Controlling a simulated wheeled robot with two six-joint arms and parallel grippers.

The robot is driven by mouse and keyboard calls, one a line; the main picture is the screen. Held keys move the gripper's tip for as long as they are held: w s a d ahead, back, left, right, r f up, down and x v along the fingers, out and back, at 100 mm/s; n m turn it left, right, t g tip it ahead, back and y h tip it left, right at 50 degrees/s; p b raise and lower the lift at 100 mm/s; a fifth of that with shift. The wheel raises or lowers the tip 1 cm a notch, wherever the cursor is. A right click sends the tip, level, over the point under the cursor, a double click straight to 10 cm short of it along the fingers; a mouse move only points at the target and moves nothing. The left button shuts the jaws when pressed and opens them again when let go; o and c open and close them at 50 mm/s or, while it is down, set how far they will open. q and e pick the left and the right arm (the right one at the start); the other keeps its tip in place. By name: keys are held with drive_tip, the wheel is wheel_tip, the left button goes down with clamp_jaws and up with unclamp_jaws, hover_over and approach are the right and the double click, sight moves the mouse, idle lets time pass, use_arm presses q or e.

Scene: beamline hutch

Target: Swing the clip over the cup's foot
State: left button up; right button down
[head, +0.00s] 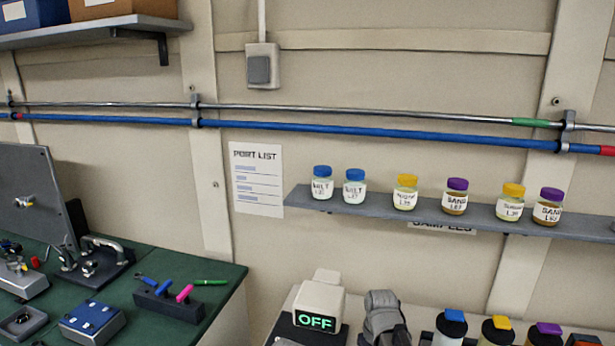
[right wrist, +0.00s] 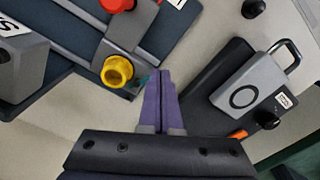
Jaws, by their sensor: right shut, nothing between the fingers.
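My right gripper (right wrist: 160,76) is shut and empty, its two purple fingers together in the right wrist view. Just left of its tips is a yellow round piece with a hollow top (right wrist: 117,70). It sits on the end of a grey flat bar (right wrist: 127,30), with a red piece (right wrist: 117,4) farther up. The fingertips look close to the bar's lower end; I cannot tell whether they touch. I cannot tell for certain which piece is the clip or the cup's foot. My left gripper is not in view.
A grey block with a ring mark and metal loop (right wrist: 248,88) lies right of my fingers. In the head view, a box reading OFF (head: 318,306) stands near capped bottles (head: 451,326). A shelf (head: 380,210) holds several jars. The green bench (head: 221,285) is at left.

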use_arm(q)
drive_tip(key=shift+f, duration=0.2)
use_arm(e)
drive_tip(key=shift+f, duration=0.15)
use_arm(q)
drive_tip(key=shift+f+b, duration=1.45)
drive_tip(key=shift+b, duration=0.15)
use_arm(e)
drive_tip(key=shift+f, duration=1.5)
